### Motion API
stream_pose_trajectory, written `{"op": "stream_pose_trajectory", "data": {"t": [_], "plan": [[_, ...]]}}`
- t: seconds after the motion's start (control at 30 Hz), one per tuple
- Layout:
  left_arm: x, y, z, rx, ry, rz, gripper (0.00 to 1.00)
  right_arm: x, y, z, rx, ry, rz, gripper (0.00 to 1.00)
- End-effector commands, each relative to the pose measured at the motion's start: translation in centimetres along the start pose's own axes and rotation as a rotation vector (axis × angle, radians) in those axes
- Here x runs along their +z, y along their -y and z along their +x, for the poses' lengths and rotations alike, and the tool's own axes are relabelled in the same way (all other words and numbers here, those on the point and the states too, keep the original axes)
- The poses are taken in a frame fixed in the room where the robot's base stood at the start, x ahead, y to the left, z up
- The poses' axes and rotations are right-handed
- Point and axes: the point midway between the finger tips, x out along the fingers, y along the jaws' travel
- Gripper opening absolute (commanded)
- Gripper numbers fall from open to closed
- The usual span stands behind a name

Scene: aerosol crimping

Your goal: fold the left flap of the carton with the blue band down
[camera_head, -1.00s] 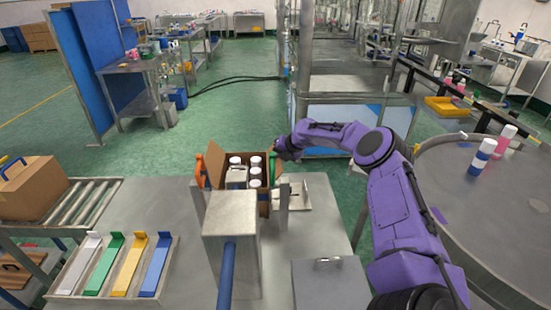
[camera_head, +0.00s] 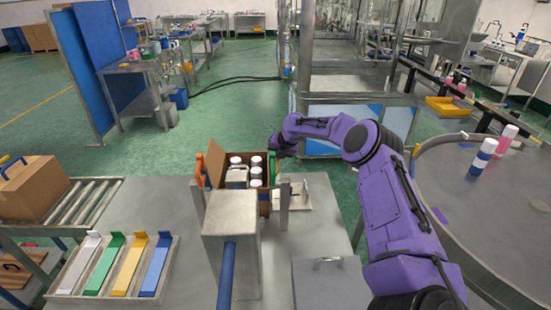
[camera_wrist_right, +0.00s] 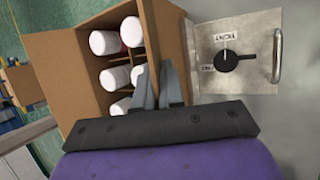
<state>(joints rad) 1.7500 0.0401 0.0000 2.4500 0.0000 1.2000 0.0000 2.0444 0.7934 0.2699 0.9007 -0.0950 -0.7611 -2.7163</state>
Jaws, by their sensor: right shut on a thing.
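An open brown carton (camera_head: 216,172) stands upright in a fixture at the middle of the bench, with several white-capped cans (camera_wrist_right: 104,42) in it. A raised flap shows at its left in the head view. In the right wrist view, one flap (camera_wrist_right: 60,46) spreads out on the left side and another (camera_wrist_right: 164,38) stands up on the right side. My right gripper (camera_wrist_right: 158,78) is at this right-side flap, its fingers closed on it; in the head view my right wrist is just beyond the carton. My left gripper is out of view.
A steel block (camera_head: 231,215) with a blue rod stands in front of the carton. Orange (camera_head: 199,168) and green (camera_head: 272,168) handles flank the carton. A panel with a knob (camera_wrist_right: 236,57) lies beside it. A closed carton (camera_head: 38,190) sits on rollers at left.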

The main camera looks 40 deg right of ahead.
Motion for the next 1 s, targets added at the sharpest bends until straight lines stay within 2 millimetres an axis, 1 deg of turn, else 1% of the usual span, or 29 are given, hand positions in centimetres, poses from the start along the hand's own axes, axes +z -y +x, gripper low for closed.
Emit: {"op": "stream_pose_trajectory", "data": {"t": [0.1,0.5,0.7,1.0], "plan": [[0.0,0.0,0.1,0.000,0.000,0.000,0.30,0.1,-0.8,-0.1,-0.083,0.003,-0.040,0.00],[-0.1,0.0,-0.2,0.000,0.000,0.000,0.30,0.0,-2.1,0.2,-0.316,0.003,-0.133,0.00],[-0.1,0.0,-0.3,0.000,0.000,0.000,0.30,-0.1,-2.3,0.3,-0.374,0.002,-0.157,0.00],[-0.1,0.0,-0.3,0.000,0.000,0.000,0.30,-0.1,-2.4,0.3,-0.395,0.001,-0.164,0.00]]}}
